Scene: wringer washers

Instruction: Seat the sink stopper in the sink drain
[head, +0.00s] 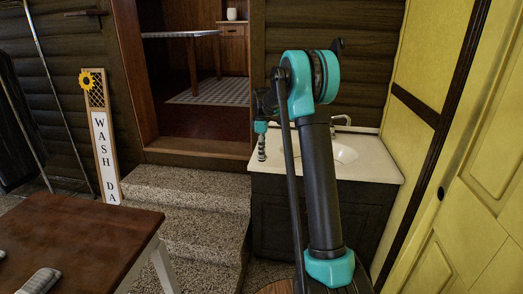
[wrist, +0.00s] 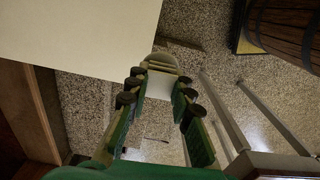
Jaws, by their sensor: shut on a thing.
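My gripper (head: 262,152) hangs at the left edge of the sink counter in the head view. In the wrist view its fingers (wrist: 160,88) are closed around a small pale, rounded piece, the sink stopper (wrist: 162,63), held at the fingertips. The stopper is not distinguishable in the head view. The white sink (head: 344,155) is set in the counter to the right of my gripper, partly behind my arm. Its drain is hidden. In the wrist view a bare part of the pale counter (wrist: 75,30) fills the upper left.
A faucet (head: 341,121) stands behind the basin. Speckled steps (head: 190,190) lie left of the dark cabinet, and a yellow door (head: 450,200) is at the right. A brown table (head: 75,235) is at the front left. A wooden barrel (wrist: 285,35) shows in the wrist view.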

